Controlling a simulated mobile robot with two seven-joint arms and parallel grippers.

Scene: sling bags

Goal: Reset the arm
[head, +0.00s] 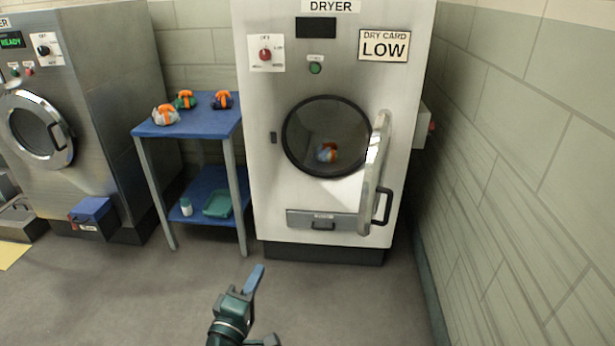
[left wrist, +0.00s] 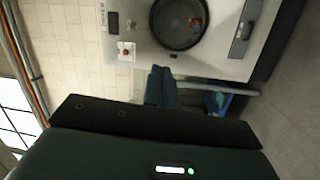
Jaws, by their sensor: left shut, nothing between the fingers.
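My left gripper (head: 256,279) is low in front of the dryer in the head view, shut and empty, its blue fingers pointing up. It also shows in the left wrist view (left wrist: 161,72), with its fingers together. The dryer (head: 264,190) stands ahead with its door (head: 373,180) swung open to the right. A blue, white and orange sling bag (head: 327,152) lies inside the drum; it also shows in the left wrist view (left wrist: 195,22). The gripper is apart from the dryer and the bags. My right gripper is not in view.
A blue table (head: 188,129) left of the dryer holds a white bag (head: 165,115), a green bag (head: 185,99) and a dark blue bag (head: 222,99). Its lower shelf bears a teal tray (head: 217,204) and a bottle (head: 186,206). A washer (head: 75,95) stands left. The front floor is clear.

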